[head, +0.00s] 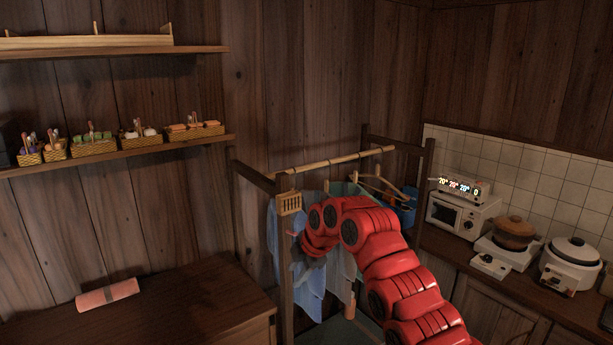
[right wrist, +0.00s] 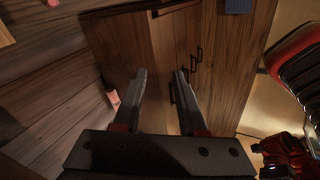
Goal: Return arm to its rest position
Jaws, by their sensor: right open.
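My right arm, red, reaches up from the bottom right of the head view and bends over in front of the clothes rack (head: 285,250). Its right gripper (head: 300,250) is at the far end of the arm, partly hidden by the arm's own links. In the right wrist view the two dark fingers of the right gripper (right wrist: 161,78) stand apart with nothing between them. Wooden panels with dark handles show beyond the fingers. My left gripper is not in view.
Light blue cloths (head: 309,285) hang on the rack close to my right arm. A rolled pink towel (head: 107,294) lies on the wooden cabinet (head: 190,305) at left. A microwave (head: 462,214), a brown pot (head: 514,232) and a rice cooker (head: 572,262) stand on the right counter.

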